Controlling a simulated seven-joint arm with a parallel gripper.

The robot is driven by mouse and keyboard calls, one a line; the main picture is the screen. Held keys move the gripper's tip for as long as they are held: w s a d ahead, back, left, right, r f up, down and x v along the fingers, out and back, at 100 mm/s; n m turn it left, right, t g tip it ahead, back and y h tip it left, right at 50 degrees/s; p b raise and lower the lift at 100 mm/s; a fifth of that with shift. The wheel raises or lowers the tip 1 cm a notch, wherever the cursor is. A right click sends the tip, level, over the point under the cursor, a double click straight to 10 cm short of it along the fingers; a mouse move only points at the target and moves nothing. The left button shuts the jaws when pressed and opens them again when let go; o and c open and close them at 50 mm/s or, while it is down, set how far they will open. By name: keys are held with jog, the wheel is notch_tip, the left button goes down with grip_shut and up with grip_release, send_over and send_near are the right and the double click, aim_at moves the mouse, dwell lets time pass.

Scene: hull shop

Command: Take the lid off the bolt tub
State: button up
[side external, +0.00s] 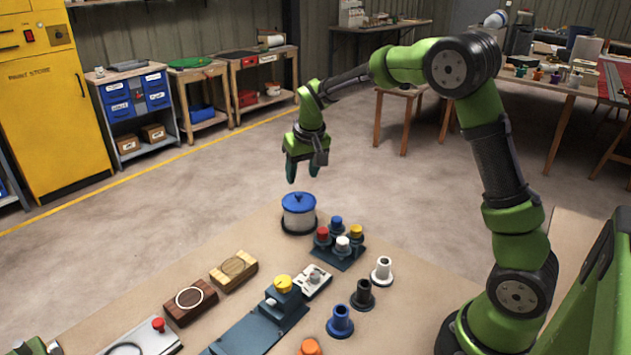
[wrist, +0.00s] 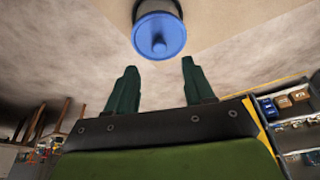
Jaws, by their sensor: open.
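The bolt tub (side external: 299,218) is a white round tub standing near the far edge of the workbench, on a dark round base. Its blue lid (side external: 298,199) with a small knob on top is on the tub. In the wrist view the blue lid (wrist: 159,36) shows from above, with its knob near the middle, beyond my fingertips. My gripper (side external: 303,174) points down above the tub, with a gap between the fingertips and the lid. In the wrist view my gripper (wrist: 159,68) has its two dark green fingers apart, with nothing between them.
A dark block with several coloured knobs (side external: 340,246) stands close right of the tub. Wooden blocks (side external: 234,270), a blue-grey fixture (side external: 258,325) and several flanged posts (side external: 363,296) stand nearer the front. The bench top left of the tub is clear.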

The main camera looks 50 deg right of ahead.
aim_at(299, 193)
jog(key=shift+x, duration=3.55)
grip_shut()
